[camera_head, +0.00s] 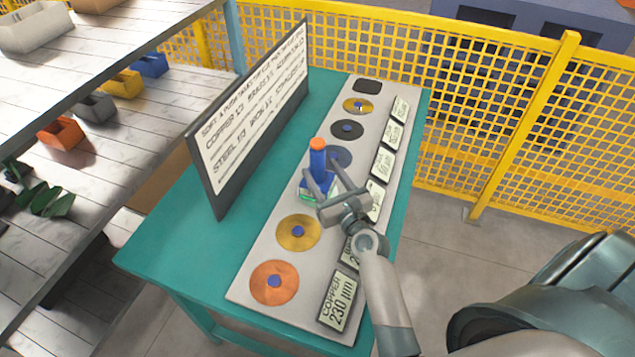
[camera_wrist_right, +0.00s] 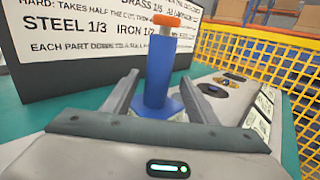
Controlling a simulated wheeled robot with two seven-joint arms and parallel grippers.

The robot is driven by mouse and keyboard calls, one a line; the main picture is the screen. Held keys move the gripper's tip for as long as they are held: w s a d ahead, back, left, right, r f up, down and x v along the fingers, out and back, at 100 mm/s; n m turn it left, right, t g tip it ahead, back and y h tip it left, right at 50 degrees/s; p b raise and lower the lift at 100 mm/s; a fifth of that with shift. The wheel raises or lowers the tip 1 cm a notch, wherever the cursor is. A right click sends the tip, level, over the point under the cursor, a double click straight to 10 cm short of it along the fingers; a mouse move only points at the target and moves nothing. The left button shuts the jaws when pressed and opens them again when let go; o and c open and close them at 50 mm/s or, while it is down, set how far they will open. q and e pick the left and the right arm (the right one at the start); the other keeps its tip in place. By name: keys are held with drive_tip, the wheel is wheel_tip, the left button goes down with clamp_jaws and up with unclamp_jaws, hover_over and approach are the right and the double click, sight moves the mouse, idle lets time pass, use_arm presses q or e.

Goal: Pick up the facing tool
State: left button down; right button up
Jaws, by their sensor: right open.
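The facing tool (camera_head: 317,158) is upright, with a blue body and an orange top, on the pale board on the green table. In the right wrist view the blue tool (camera_wrist_right: 160,75) rises between the fingers, with a grey shaft under its orange cap and a wider blue foot. My right gripper (camera_head: 319,168) is open, with one finger on each side of the tool. Whether a finger touches it I cannot tell. The tool's base is partly hidden by the gripper. My left gripper is not in view.
The pale board (camera_head: 252,290) carries a row of discs, including a copper one (camera_head: 274,283) and a brass one (camera_head: 298,232), beside small displays (camera_head: 338,302). A text screen (camera_head: 250,125) stands left of the tool. Yellow mesh fencing (camera_head: 480,130) stands behind.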

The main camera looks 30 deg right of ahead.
drive_tip(key=shift+w, duration=0.65)
drive_tip(key=shift+w+r+b, duration=0.1)
drive_tip(key=shift+w+b, duration=0.7)
drive_tip(key=shift+w, duration=1.8)
drive_tip(key=shift+c, duration=0.4)
clamp_jaws()
drive_tip(key=shift+r, duration=0.2)
